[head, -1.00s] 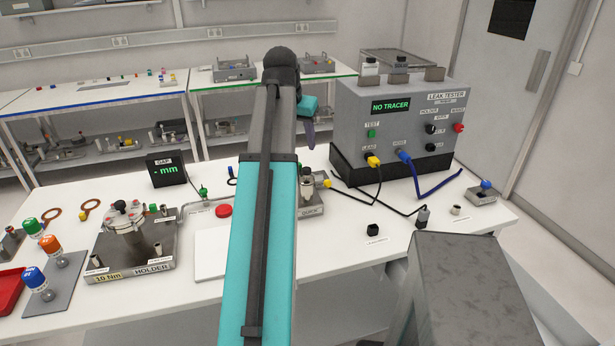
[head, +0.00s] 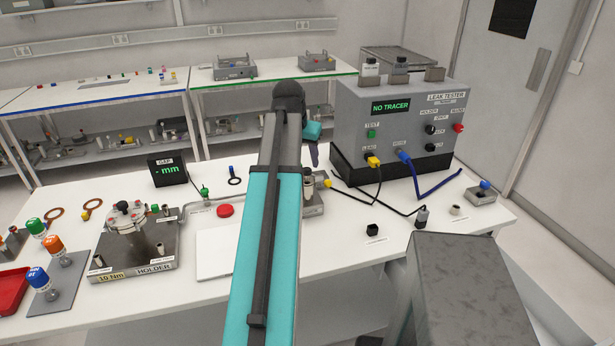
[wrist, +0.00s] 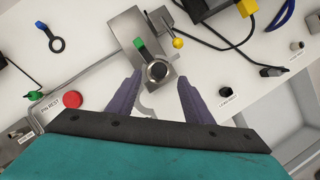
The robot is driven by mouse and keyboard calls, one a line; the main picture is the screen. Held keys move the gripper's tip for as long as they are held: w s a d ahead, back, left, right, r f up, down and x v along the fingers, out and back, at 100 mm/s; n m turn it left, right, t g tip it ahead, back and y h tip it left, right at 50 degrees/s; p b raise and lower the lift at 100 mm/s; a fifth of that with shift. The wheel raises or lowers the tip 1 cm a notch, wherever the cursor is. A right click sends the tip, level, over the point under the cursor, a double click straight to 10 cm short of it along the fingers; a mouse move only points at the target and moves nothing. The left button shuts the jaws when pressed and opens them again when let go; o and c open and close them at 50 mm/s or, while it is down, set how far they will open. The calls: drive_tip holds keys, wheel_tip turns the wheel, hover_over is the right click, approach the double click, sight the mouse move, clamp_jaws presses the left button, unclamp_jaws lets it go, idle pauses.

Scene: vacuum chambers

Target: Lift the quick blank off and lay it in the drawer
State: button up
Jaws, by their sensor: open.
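In the wrist view a round metal fitting with a dark centre (wrist: 157,71) stands on a grey metal stand; I take it to be the quick blank, but no readable label confirms this. A green-tipped part (wrist: 140,44) and a yellow-ball lever (wrist: 177,43) are beside it. My gripper (wrist: 160,80) is open, its two purple fingers on either side of the fitting, apart from it. In the head view my arm hides part of the stand (head: 314,208), and one finger of my gripper (head: 314,153) shows above it. I cannot make out a drawer.
A holder plate (head: 160,255) stands left. The front right bench is mostly clear.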

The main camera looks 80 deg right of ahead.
sight(308, 169)
drive_tip(key=shift+f, duration=0.1)
drive_tip(key=shift+p+x, duration=1.05)
drive_tip(key=shift+x, duration=1.45)
drive_tip(key=shift+d, duration=0.1)
drive_tip(key=shift+c, duration=0.4)
drive_tip(key=shift+s, duration=0.1)
clamp_jaws()
